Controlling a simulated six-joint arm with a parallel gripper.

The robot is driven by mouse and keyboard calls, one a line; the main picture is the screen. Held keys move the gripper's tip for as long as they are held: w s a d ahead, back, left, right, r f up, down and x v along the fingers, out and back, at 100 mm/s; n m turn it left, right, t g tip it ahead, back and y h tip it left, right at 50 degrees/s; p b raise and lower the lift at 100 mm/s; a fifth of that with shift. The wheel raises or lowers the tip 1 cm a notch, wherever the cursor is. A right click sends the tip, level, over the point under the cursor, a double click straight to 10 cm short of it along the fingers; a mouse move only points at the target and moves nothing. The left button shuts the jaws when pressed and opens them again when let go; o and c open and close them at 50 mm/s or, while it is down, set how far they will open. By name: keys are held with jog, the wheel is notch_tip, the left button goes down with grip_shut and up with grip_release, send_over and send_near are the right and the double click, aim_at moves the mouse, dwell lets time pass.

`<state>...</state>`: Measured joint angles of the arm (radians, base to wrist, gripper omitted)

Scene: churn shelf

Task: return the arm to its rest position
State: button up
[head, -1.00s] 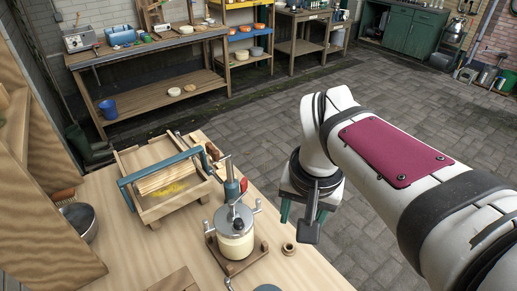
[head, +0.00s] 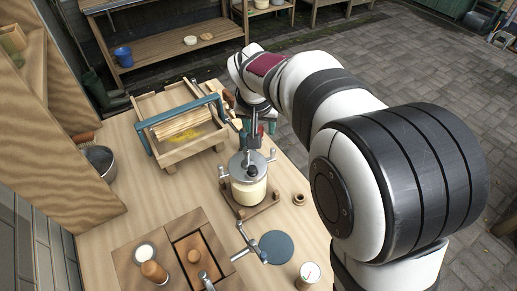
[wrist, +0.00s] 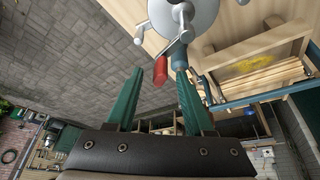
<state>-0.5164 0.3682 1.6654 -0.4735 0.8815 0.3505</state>
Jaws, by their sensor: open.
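My gripper (wrist: 158,76) is open in the wrist view, with its two teal fingers apart and nothing held between them. A red handle (wrist: 160,64) shows just beyond the space between the fingertips, near the metal-lidded churn jar (wrist: 185,14). I cannot tell how close it is. In the head view my arm reaches from the lower right toward the back of the bench, with the wrist beyond the churn jar (head: 248,184).
A wooden tray with a teal-handled frame (head: 165,150) stands left of the churn. A tall wooden shelf (head: 70,170) stands left. Paved floor (head: 400,80) is open at right.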

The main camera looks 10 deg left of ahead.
jog(key=shift+f, duration=0.85)
grip_shut()
